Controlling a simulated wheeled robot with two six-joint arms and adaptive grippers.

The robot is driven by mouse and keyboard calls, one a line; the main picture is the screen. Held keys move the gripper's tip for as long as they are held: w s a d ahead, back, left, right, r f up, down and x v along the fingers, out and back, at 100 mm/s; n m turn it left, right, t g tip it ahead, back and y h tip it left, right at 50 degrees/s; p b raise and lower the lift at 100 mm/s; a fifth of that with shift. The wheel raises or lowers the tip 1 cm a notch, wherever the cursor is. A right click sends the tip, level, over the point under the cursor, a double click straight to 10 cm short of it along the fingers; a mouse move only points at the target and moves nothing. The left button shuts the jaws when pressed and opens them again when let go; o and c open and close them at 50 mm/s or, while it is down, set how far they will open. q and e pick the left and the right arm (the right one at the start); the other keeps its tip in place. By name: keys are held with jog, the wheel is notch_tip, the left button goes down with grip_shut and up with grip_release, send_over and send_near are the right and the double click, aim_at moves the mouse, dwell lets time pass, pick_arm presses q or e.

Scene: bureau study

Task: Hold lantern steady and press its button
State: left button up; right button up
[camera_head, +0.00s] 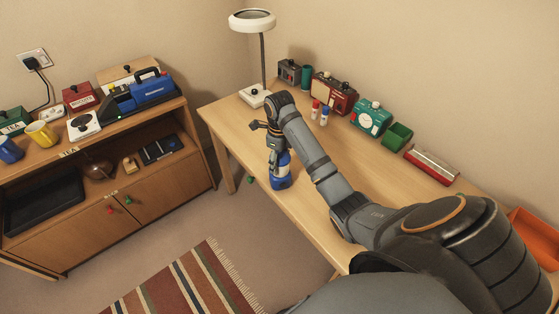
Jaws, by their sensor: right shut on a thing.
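A blue lantern (281,181) is at the left front part of the desk, its upper part covered by my gripper. My right gripper (276,148) reaches down over it from above and is shut on it. The lantern looks roughly upright; I cannot tell whether its base touches the desk top. Its button cannot be made out. My left gripper is not in view.
The wooden desk (236,122) has a white lamp (252,20) at its back left. Red and white bottles (316,109), a red radio (333,92), a green clock (371,118) and a green box (397,136) line the back. A cluttered cabinet (160,190) stands left.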

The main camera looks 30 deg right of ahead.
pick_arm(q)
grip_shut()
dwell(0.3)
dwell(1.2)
